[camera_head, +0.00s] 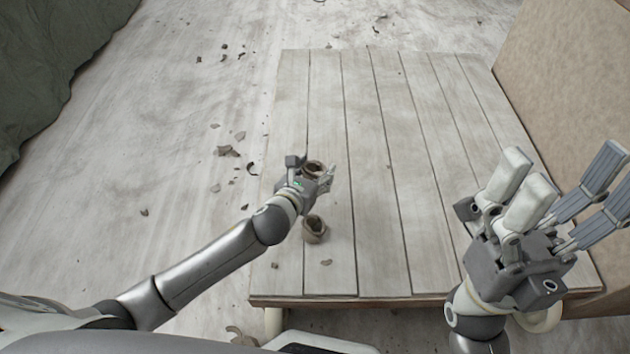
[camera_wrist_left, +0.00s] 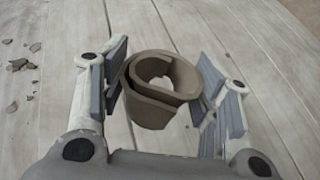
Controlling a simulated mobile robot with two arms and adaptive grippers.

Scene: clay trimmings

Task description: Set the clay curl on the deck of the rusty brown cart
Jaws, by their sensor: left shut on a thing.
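A grey-brown clay curl (camera_wrist_left: 160,88), a rolled strip with an open middle, is between the pads of my left gripper (camera_wrist_left: 165,85) in the left wrist view. In the head view, my left gripper (camera_head: 315,170) is shut on this curl (camera_head: 314,167) over the left part of a pale plank deck (camera_head: 410,200). The deck has a rusty brown front edge (camera_head: 350,301). I cannot tell whether the curl touches the planks. My right gripper (camera_head: 560,192) is open and empty at the deck's right side.
A second clay piece (camera_head: 314,230) like a curl stands on the deck just nearer than my left gripper, with a small chip (camera_head: 326,262) nearby. A tan panel (camera_head: 575,90) rises at the right. Clay scraps (camera_head: 228,151) lie on the floor left. The deck's middle is clear.

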